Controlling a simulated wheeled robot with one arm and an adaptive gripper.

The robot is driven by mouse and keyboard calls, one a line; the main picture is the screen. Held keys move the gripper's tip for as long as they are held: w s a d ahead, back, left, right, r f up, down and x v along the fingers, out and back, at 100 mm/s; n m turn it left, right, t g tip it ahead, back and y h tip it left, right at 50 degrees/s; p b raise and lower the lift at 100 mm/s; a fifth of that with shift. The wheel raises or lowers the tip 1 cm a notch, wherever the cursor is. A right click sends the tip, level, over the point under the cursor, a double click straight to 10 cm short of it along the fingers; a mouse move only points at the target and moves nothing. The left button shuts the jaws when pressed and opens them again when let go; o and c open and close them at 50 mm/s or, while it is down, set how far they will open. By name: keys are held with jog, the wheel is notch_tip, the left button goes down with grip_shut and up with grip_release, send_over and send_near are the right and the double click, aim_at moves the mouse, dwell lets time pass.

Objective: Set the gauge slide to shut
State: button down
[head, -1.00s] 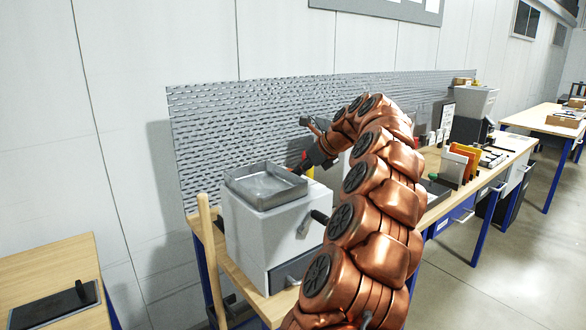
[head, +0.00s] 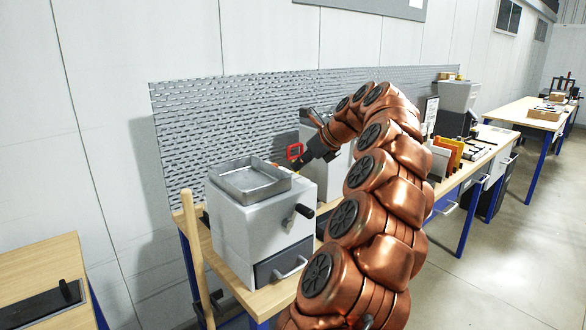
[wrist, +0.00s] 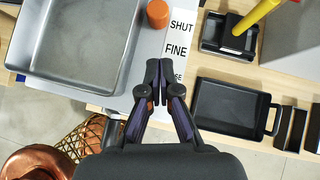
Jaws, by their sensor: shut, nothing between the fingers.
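The gauge slide shows as an orange knob (wrist: 158,13) in the wrist view, beside the tray rim and level with or slightly above the word SHUT on the label strip (wrist: 176,50). FINE is below SHUT, and a third word is partly hidden by a finger. The slide belongs to the grey machine (head: 250,232) with a metal tray (head: 225,181) on top. My gripper (wrist: 158,62) is shut and empty over the machine's right edge, below the knob in the picture and apart from it.
Right of the machine, the wrist view shows a black stand (wrist: 213,45) with a yellow handle (wrist: 258,14) and a black pan (wrist: 230,107) on the bench. A crank (head: 302,212) sticks out of the machine's side. A pegboard (head: 200,110) stands behind.

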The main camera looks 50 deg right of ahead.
jog(key=v, duration=0.7)
jog(key=shift+s+r+b, duration=0.25)
jog(key=shift+s+b, duration=0.15)
jog(key=shift+b, duration=0.05)
jog(key=shift+d, duration=0.15)
